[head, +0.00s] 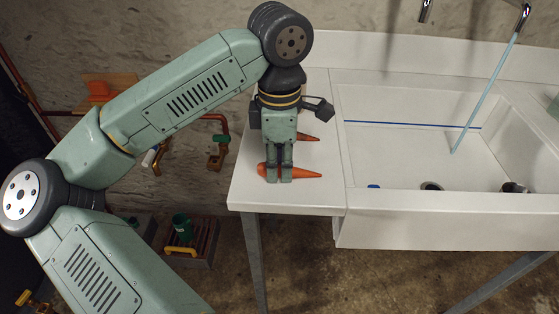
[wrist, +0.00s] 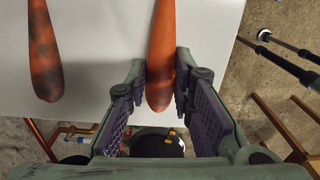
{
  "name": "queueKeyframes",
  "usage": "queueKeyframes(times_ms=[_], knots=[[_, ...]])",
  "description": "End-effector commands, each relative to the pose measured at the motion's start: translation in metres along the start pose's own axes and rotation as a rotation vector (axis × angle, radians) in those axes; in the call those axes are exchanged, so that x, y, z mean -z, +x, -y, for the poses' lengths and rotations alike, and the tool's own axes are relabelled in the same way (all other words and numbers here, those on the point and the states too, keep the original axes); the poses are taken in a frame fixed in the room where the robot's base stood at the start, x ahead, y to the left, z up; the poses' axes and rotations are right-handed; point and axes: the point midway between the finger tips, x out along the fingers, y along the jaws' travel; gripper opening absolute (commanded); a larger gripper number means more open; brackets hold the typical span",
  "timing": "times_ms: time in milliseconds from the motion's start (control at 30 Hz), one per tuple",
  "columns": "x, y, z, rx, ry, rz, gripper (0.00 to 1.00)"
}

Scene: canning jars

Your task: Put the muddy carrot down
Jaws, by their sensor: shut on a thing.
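My gripper (head: 279,178) points down over the white counter (head: 246,190), left of the sink. It is shut on an orange carrot (head: 306,174), which lies crosswise between the fingers at or just above the counter; I cannot tell if it touches. In the wrist view this carrot (wrist: 163,30) looks mostly even orange, its blunt end between the pads of my gripper (wrist: 161,75). A second carrot (wrist: 44,50), with dark muddy patches, lies apart to the left there. In the head view this second carrot (head: 308,137) is behind my gripper and partly hidden.
The white sink (head: 400,160) is to the right, with a pale blue stream (head: 485,93) falling from a tap (head: 525,14). A crate (head: 203,245) with a green container (head: 182,228) stands on the floor below left.

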Motion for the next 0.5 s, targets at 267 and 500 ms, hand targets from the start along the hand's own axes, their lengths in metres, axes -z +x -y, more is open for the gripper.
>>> queueKeyframes(times_ms=[267, 500], knots=[[0.0, 0.0015, -0.0001, 0.0, 0.0, 0.0, 0.35], [0.0, 0.0015, -0.0001, 0.0, 0.0, 0.0, 0.42]])
